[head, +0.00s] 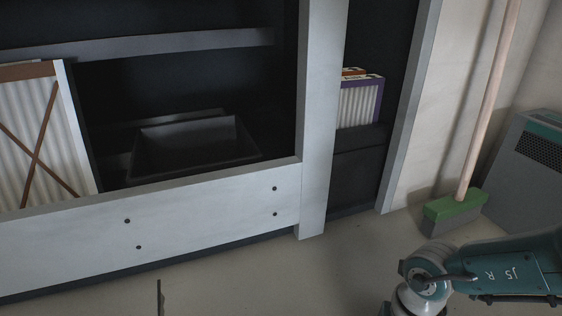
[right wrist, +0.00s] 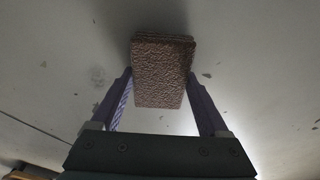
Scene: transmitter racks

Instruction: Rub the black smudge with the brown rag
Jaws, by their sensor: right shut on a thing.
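The brown rag (right wrist: 162,52), a thick folded block with a rough texture, is between the two purple fingers of my right gripper (right wrist: 159,75). My right gripper is shut on it. Behind the rag is a pale grey surface that looks like the floor; I cannot tell if the rag touches it. I cannot make out the black smudge for certain; only faint dark marks and small chips show on that surface. In the head view my right arm is at the lower right, with its gripper out of frame. My left gripper is not in view.
A pale rack frame (head: 190,205) fills the left, with a dark tray (head: 195,145) and a pleated filter (head: 40,130) in it. A purple-edged filter (head: 358,105) stands in the right bay. A green-headed broom (head: 455,210) and a grey unit (head: 530,165) stand right. Floor (head: 260,285) is open in front.

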